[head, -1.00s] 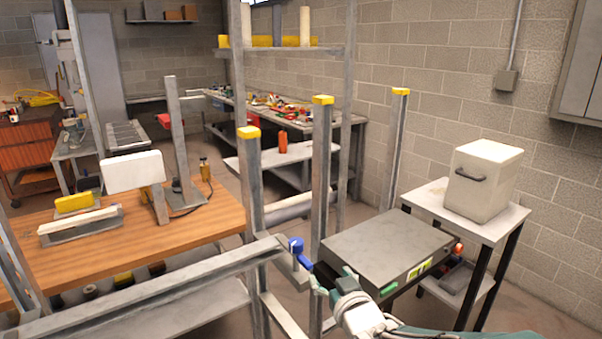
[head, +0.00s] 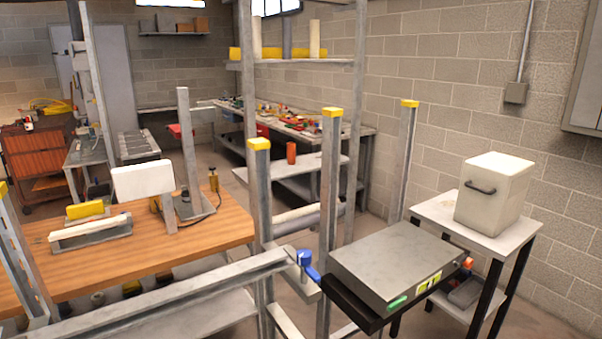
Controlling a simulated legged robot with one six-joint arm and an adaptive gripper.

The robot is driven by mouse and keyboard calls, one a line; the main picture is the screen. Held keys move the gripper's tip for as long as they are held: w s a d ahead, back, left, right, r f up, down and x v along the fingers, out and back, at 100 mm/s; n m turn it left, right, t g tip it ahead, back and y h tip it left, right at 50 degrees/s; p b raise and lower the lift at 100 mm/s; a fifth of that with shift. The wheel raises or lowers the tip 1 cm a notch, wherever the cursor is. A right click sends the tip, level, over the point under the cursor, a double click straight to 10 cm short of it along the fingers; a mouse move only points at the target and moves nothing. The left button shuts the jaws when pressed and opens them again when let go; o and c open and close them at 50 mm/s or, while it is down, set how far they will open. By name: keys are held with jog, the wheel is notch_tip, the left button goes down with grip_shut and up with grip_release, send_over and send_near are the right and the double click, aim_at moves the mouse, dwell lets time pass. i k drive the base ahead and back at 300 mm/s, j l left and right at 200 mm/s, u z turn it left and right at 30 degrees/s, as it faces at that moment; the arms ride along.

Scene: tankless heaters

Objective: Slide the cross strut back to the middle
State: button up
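The cross strut (head: 180,297) is a grey metal beam running from the lower left to a bracket by the yellow-capped uprights. A blue handle (head: 309,264) sits at its right end, between the near upright (head: 260,200) and the middle upright (head: 329,190). The strut's left end meets another upright (head: 15,245) near the left edge of the picture. My gripper is not in view now, so its state and its distance from the strut are hidden.
A dark flat-topped box (head: 395,262) with a green handle stands just right of the blue handle. A small table (head: 425,208) behind it bears a white box (head: 494,195). A wooden workbench (head: 150,258) fills the left, behind the strut.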

aim_at(103, 322)
jog(key=j+u, duration=0.2)
jog(key=u, duration=0.2)
jog(key=j+u, duration=0.45)
jog(key=u, duration=0.3)
